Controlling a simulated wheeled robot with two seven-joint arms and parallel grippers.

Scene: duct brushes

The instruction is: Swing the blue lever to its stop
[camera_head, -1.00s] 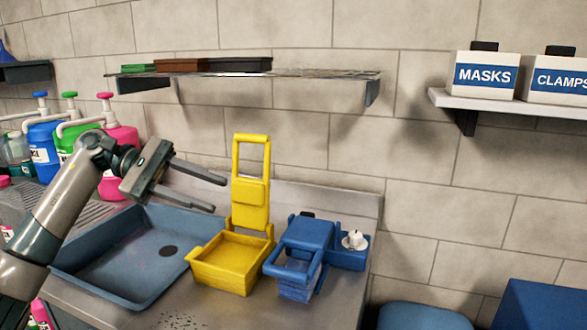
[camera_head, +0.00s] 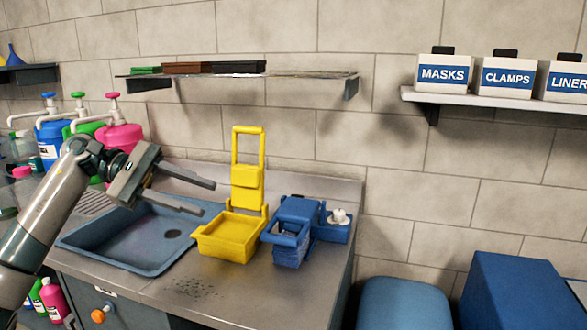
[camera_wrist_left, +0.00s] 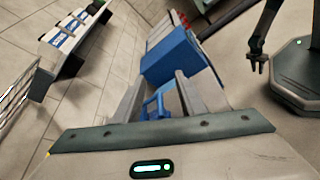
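The blue wringer (camera_head: 287,250) stands on the counter right of the yellow one. Its blue lever (camera_head: 288,230) is folded down, with its looped handle low at the front left. The yellow wringer (camera_head: 228,240) has its lever (camera_head: 246,165) upright. My left gripper (camera_head: 208,197) is open and empty above the sink, left of the yellow lever and apart from both wringers. In the left wrist view its fingers (camera_wrist_left: 158,88) are spread; a blue framed part (camera_wrist_left: 153,106) shows between them, probably the blue wringer. What seems my right gripper (camera_wrist_left: 257,62) hangs far off, too small to read.
The blue sink (camera_head: 140,262) lies under my left arm. A small blue tray (camera_head: 333,232) with a white item adjoins the blue wringer. A wall shelf (camera_head: 240,73) hangs above. A blue stool (camera_head: 403,305) and blue box (camera_head: 515,295) stand right of the counter.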

